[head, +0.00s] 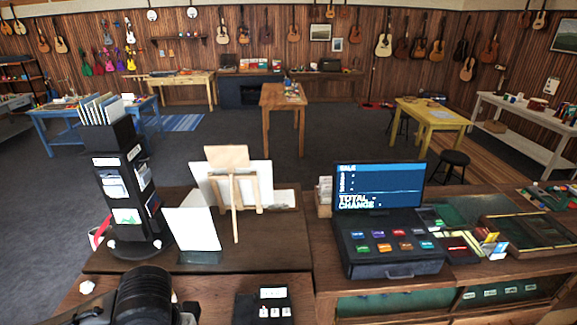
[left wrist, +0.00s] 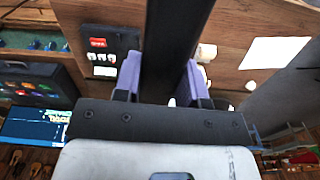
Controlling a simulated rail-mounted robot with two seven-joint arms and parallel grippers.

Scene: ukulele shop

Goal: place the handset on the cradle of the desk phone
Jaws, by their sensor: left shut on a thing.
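In the left wrist view my left gripper (left wrist: 163,68) has its two purple-padded fingers closed on a long black bar, which looks like the handset (left wrist: 178,35). The bar runs up out of the picture, so its far end is hidden. A black box with a small lit display and white keys, apparently the desk phone (left wrist: 112,40), lies on the wooden counter beside the bar; a red label shows on it. The phone (head: 250,308) is cut off at the bottom edge of the head view. I cannot make out its cradle. My right gripper is in neither view.
A cash register (head: 392,245) stands right of the phone. A small easel (head: 235,190), a white card (head: 192,232) and a tall black display rack (head: 125,190) stand behind and left. Bare counter (head: 217,285) lies left of the phone.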

